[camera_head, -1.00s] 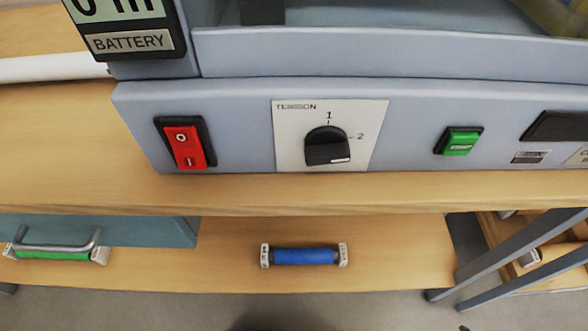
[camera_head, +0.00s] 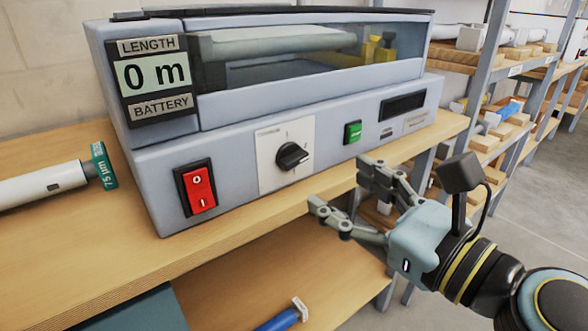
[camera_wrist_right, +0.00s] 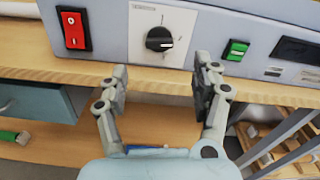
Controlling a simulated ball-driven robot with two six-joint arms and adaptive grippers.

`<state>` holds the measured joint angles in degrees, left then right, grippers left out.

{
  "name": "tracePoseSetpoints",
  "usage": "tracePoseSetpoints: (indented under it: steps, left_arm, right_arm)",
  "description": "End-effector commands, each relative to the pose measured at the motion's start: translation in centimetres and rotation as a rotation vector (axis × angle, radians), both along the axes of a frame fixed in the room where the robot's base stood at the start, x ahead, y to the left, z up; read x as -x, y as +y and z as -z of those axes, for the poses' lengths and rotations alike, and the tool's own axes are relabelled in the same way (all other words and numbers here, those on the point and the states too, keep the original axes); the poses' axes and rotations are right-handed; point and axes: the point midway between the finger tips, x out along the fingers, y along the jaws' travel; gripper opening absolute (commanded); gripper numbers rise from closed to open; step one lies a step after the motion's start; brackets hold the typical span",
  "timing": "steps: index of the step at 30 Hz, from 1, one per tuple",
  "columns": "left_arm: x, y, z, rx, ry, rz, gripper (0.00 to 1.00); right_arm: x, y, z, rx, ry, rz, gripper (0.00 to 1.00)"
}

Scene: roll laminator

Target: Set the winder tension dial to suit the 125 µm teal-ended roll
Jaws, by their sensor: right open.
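The black winder tension dial (camera_head: 292,156) sits on a white plate on the laminator's front panel; it also shows in the right wrist view (camera_wrist_right: 159,39). Its white mark faces right and slightly down. The plate's figures are too small to read now. My right gripper (camera_head: 340,186) is open and empty, in front of and to the right of the dial, apart from it. In the right wrist view its fingertips (camera_wrist_right: 162,74) are below the dial. A white roll (camera_head: 42,184) lies at the left; its teal end (camera_head: 104,165) reads 75 µm. My left gripper is not in view.
A red switch (camera_head: 195,187) is left of the dial and a green button (camera_head: 353,132) right of it. The length display (camera_head: 155,75) reads 0 m. A blue roll (camera_head: 280,321) lies on the lower shelf. Racks stand at the right.

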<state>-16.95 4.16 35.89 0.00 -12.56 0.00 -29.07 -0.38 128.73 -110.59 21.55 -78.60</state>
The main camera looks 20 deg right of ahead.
Motion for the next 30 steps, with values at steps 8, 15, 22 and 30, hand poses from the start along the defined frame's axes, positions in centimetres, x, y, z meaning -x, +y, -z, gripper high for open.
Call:
tracePoseSetpoints:
  steps: [8, 15, 22, 30]
  left_arm:
    - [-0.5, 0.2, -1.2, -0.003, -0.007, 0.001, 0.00]
    - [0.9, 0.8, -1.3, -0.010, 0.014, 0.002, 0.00]
    - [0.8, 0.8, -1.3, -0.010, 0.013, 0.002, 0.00]
    - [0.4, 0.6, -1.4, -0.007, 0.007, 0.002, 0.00]
  right_arm:
    - [-5.3, 1.9, -0.3, -0.006, -0.002, 0.000, 0.65]
    - [-8.3, 3.0, -0.2, -0.004, 0.000, 0.000, 0.65]
    - [-8.9, 3.3, -0.1, -0.004, 0.002, -0.001, 0.65]
    - [-8.9, 3.2, -0.1, -0.004, 0.001, 0.000, 0.48]
